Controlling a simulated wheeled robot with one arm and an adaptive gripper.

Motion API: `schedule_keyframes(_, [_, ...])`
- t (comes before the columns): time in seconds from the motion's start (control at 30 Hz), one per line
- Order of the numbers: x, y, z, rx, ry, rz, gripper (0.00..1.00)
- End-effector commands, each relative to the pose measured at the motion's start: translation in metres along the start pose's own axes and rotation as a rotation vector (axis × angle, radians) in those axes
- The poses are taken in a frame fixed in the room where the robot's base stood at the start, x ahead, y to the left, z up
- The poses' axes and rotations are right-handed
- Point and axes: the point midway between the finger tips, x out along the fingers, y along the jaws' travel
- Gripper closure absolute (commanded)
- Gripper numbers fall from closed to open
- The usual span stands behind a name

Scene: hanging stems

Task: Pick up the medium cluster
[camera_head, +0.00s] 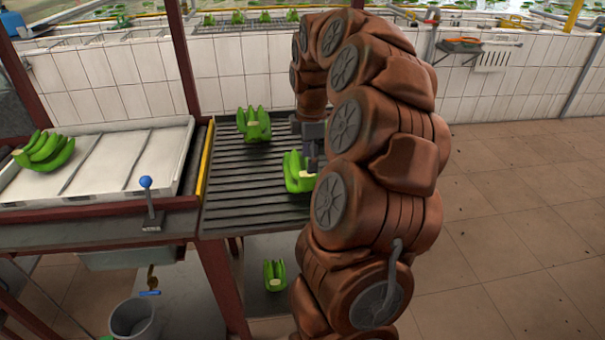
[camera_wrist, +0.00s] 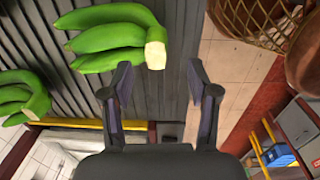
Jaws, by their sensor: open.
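Several green banana clusters are in view, and I cannot tell for certain which is the medium one. One cluster (camera_head: 298,172) lies on the dark slatted table beside my gripper (camera_head: 313,155), partly hidden by my arm. In the wrist view a cluster (camera_wrist: 112,35) lies with its pale cut stem just beyond the fingertips. My gripper (camera_wrist: 158,85) is open and empty, and the stem is not between its fingers. Another cluster (camera_head: 254,124) sits farther back on the slatted table. A second cluster also shows at the left of the wrist view (camera_wrist: 22,97).
A cluster (camera_head: 45,150) lies on the white tray (camera_head: 110,165) at left. Another cluster (camera_head: 275,275) is on the lower shelf. A blue-knobbed lever (camera_head: 147,200) stands by the slatted table (camera_head: 225,190). A wicker basket (camera_wrist: 258,22) shows at upper right in the wrist view.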

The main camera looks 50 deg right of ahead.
Motion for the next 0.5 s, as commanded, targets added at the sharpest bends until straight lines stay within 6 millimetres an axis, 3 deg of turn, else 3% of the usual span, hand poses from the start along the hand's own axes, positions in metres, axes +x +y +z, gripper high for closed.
schedule_keyframes(0.23, [0.013,0.002,-0.002,0.002,0.0,0.0,0.4])
schedule_keyframes(0.5, [0.048,0.005,-0.004,0.001,-0.001,0.001,0.4])
